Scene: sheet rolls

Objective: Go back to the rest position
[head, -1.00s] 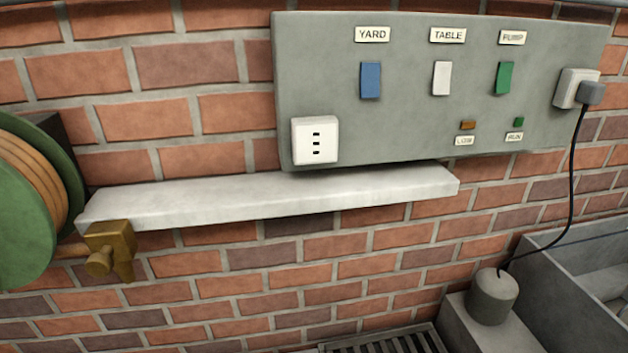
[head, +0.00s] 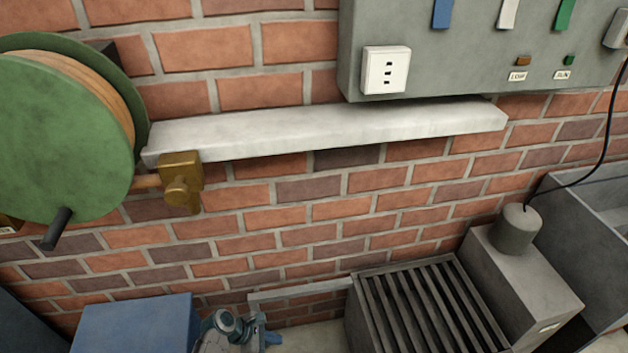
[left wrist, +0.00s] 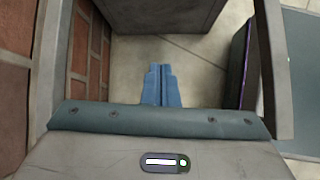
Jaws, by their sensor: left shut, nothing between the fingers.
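My left gripper shows at the bottom edge in the head view (head: 262,334), small and blue, with part of the grey-blue arm beside it. It is low in front of the brick wall, left of the slatted grate. In the left wrist view its two blue fingers (left wrist: 161,84) lie side by side, shut with nothing between them. Pale floor shows beyond the fingertips. My right gripper is in neither view.
A green hose reel (head: 62,135) and brass tap (head: 181,182) are at left. A pale shelf (head: 325,130) runs under the grey switch panel (head: 480,60). The slatted grate (head: 425,310) and grey trough (head: 590,225) are at lower right.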

